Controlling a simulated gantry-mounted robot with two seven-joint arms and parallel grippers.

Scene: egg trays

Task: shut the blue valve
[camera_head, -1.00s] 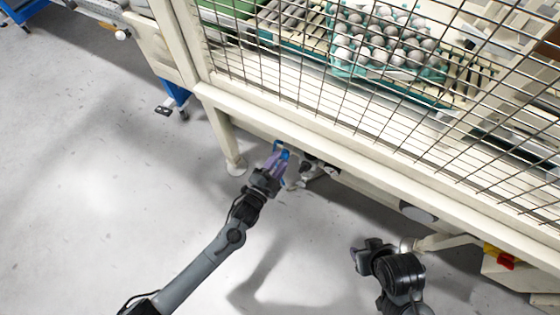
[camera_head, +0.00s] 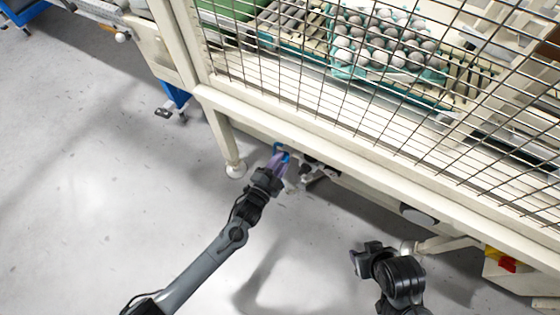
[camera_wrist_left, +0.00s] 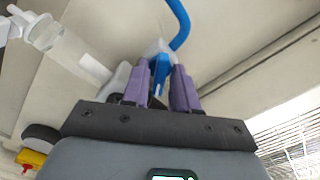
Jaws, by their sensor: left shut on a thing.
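The blue valve (camera_head: 281,147) is below the lower beam of the caged machine, near its left leg. In the left wrist view its blue curved handle (camera_wrist_left: 180,22) rises from a blue part between my purple fingers. My left gripper (camera_head: 278,160) is at the valve, shut on it, and its fingers hide part of the valve body; it also shows in the left wrist view (camera_wrist_left: 161,72). My right gripper (camera_head: 362,262) hangs empty-looking over the floor at lower right, away from the valve; its finger opening cannot be made out.
The machine's cream beam (camera_head: 300,130) and wire mesh (camera_head: 370,100) stand above the valve, with eggs (camera_head: 390,40) on a tray behind. A machine leg (camera_head: 226,140) is left of the valve. Pale fittings (camera_head: 312,170) sit to its right. The floor (camera_head: 100,200) is clear at left.

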